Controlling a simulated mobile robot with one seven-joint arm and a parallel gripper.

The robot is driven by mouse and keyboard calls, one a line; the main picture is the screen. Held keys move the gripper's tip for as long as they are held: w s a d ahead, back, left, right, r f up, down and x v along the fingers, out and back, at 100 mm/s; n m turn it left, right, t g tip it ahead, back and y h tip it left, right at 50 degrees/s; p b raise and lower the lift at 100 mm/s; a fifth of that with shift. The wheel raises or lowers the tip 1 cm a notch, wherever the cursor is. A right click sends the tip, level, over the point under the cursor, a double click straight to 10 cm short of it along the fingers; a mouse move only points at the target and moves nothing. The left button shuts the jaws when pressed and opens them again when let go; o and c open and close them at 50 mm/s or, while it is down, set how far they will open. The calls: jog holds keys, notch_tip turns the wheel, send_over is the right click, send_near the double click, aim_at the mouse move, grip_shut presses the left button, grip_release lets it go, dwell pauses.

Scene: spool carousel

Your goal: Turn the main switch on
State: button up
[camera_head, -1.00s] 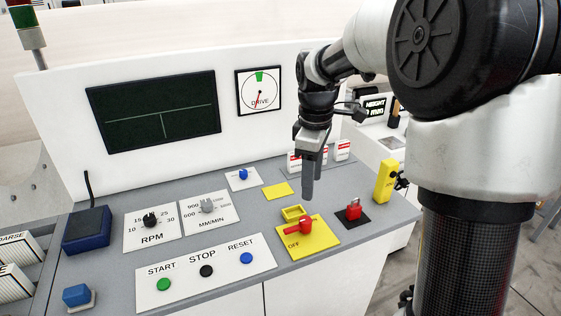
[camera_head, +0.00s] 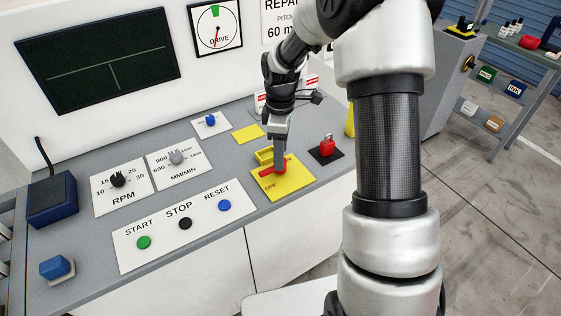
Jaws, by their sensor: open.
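The main switch is a red rotary handle (camera_head: 266,174) on a yellow plate (camera_head: 295,184) near the front right of the grey console top. The handle points left, toward the OFF label. A raised yellow bracket (camera_head: 264,156) sits at the plate's back edge. My gripper (camera_head: 279,163) points down over the handle, with its fingers at the handle's hub. The jaws are open. The fingers overlap the hub in view, and I cannot tell whether they touch it. Part of the hub is hidden behind them.
A red padlock (camera_head: 327,146) on a black base stands right of the plate. A panel (camera_head: 150,222) with START, STOP and RESET buttons lies to the left. Two dials, RPM (camera_head: 118,180) and MM/MIN (camera_head: 177,157), sit behind it. A blue knob (camera_head: 211,120) is further back.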

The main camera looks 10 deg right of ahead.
aim_at(273, 169)
jog(key=shift+f, duration=2.15)
jog(key=shift+c, duration=0.4)
jog(key=c, duration=1)
